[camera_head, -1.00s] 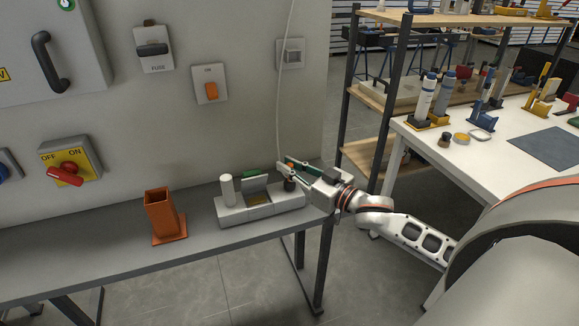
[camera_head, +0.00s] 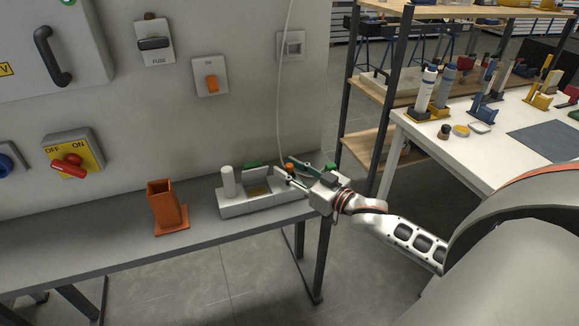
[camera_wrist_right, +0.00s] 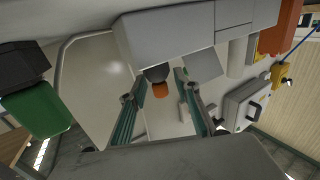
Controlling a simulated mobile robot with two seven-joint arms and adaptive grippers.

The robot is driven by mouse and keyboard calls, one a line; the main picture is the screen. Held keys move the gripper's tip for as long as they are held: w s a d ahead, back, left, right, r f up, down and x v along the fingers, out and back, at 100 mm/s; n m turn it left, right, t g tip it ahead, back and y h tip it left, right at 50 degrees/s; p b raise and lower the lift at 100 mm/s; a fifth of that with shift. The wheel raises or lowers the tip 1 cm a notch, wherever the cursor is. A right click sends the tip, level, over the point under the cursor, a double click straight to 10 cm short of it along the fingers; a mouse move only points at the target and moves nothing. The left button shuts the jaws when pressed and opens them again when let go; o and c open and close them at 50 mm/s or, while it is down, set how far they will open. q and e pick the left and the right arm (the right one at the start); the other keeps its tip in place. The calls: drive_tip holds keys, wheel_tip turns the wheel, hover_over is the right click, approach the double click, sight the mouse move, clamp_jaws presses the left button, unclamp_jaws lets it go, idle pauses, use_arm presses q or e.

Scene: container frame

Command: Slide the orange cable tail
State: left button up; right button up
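The orange cable tail (camera_head: 289,167) shows as a small orange end on a dark round piece at the right end of the grey fixture (camera_head: 236,209). In the right wrist view the orange end (camera_wrist_right: 160,91) lies between the fingers, with the dark piece (camera_wrist_right: 157,73) beside it. My right gripper (camera_head: 284,166) reaches in from the right at the fixture's right end. Its two fingers (camera_wrist_right: 162,84) are spread, with visible gaps to the orange end. A thin pale cable (camera_head: 280,100) hangs down the wall behind the gripper. My left gripper is out of view.
An orange square holder (camera_head: 163,205) stands on the grey bench (camera_head: 110,240), left of the fixture. The fixture carries a white cylinder (camera_head: 228,181). The wall behind has switches (camera_head: 210,78). A shelf rack and white table (camera_head: 480,158) stand at right.

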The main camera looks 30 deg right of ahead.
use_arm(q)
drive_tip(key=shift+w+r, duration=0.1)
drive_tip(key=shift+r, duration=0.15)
use_arm(e)
drive_tip(key=shift+r, duration=0.15)
drive_tip(key=v, duration=1.2)
drive_tip(key=shift+s, duration=0.1)
